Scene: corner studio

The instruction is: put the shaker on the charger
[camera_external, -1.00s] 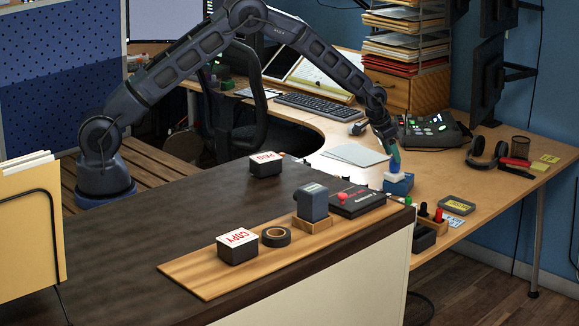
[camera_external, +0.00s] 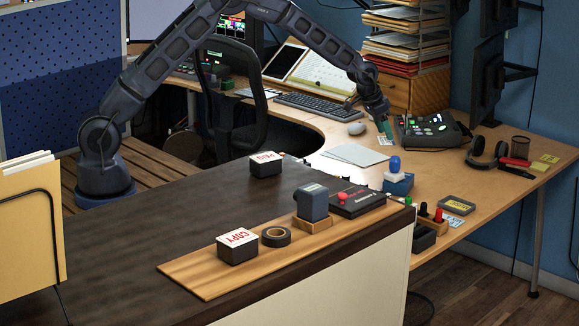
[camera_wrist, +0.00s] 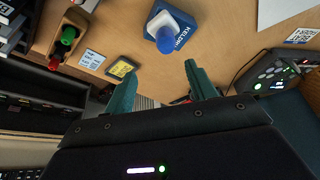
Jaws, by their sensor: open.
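A blue, round-topped upright piece (camera_external: 395,164), apparently the shaker, stands on a white square top over a blue lettered block (camera_external: 398,186), apparently the charger. I cannot tell where one ends and the other begins. They stand on the wooden desk beyond the dark counter. In the wrist view, the blue piece (camera_wrist: 170,42) points toward the camera above the blue block (camera_wrist: 182,37). My gripper (camera_external: 385,130) is above the desk, behind and above them in the external view, apart from both. Its teal fingers (camera_wrist: 163,78) are spread and empty.
The desk phone (camera_external: 432,131) is right of my gripper. Papers (camera_external: 354,155) lie left of the blue block, and a mouse (camera_external: 356,128) lies behind. A wooden holder (camera_external: 431,220) with coloured pieces and a yellow-labelled pad (camera_external: 457,204) are in front.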

